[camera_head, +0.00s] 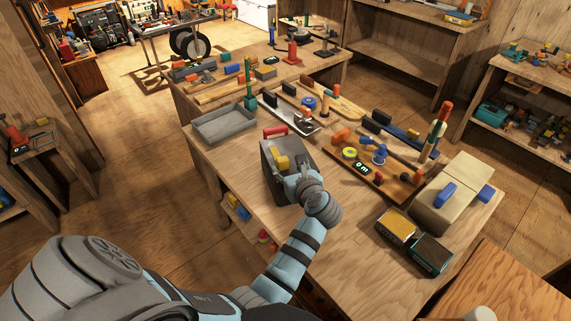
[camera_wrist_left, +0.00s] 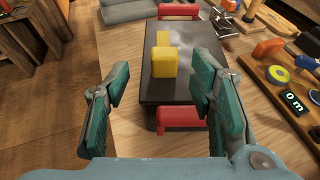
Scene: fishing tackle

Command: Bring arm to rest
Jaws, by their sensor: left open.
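My left arm reaches in from the lower left of the head view, and its left gripper (camera_head: 288,172) is over the near part of the workbench. In the left wrist view the left gripper (camera_wrist_left: 164,98) is open and empty, its green-padded fingers apart on either side of a dark flat case (camera_wrist_left: 190,80) with red handles (camera_wrist_left: 181,118). A yellow block (camera_wrist_left: 164,62) lies on the case between the fingers, a little farther out. The right gripper does not show.
A grey tray (camera_head: 224,124) stands left of the case. A wooden board (camera_head: 397,190) with small tackle lies to the right. A beige box (camera_head: 458,200) and two small boxes, one yellow-topped (camera_head: 396,226), sit near the right edge.

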